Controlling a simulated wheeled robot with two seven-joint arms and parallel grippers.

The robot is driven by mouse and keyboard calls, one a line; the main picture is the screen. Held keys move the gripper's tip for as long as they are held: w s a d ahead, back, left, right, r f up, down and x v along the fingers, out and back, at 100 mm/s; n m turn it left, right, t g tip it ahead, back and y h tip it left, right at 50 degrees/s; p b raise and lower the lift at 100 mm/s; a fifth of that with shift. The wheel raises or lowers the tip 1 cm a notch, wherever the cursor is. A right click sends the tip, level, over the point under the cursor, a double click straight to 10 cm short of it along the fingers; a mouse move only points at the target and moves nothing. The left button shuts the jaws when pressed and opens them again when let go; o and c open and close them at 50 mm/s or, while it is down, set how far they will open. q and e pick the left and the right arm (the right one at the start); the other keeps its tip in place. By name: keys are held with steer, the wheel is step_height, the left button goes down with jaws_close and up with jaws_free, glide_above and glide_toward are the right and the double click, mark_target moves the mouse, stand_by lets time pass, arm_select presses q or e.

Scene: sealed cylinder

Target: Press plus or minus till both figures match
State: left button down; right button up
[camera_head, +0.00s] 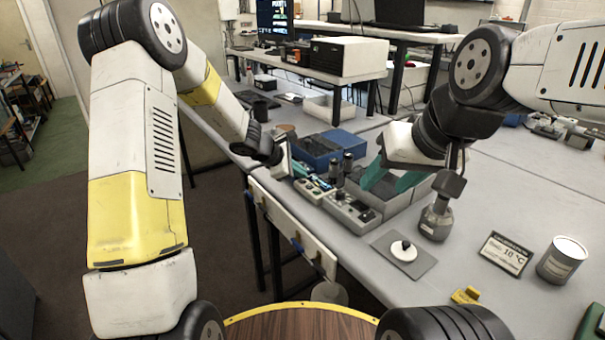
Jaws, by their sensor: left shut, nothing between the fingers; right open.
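A small dark card with white writing (506,254) lies on the right of the bench; it seems to read 10 °C, and its smaller lines are too small to read. A grey control box (352,213) with small knobs or buttons sits near the bench's front edge; I cannot make out a plus, a minus or a figure on it. A second small box (314,190) sits left of it. My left gripper (298,169) is shut and empty, just above and behind that second box. My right gripper (388,182) is open and empty above the grey bins, with teal fingers.
A blue bin (327,146) and grey bins (404,198) stand behind the boxes. A yellow piece (466,295) lies at the front edge.

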mark_target(300, 183)
arm_select(q)
steer(key=shift+f, duration=0.35)
stand_by(0.7)
steer(key=shift+r, duration=0.85)
steer(key=shift+r, duration=2.5)
arm_select(e)
jaws_close()
stand_by(0.4)
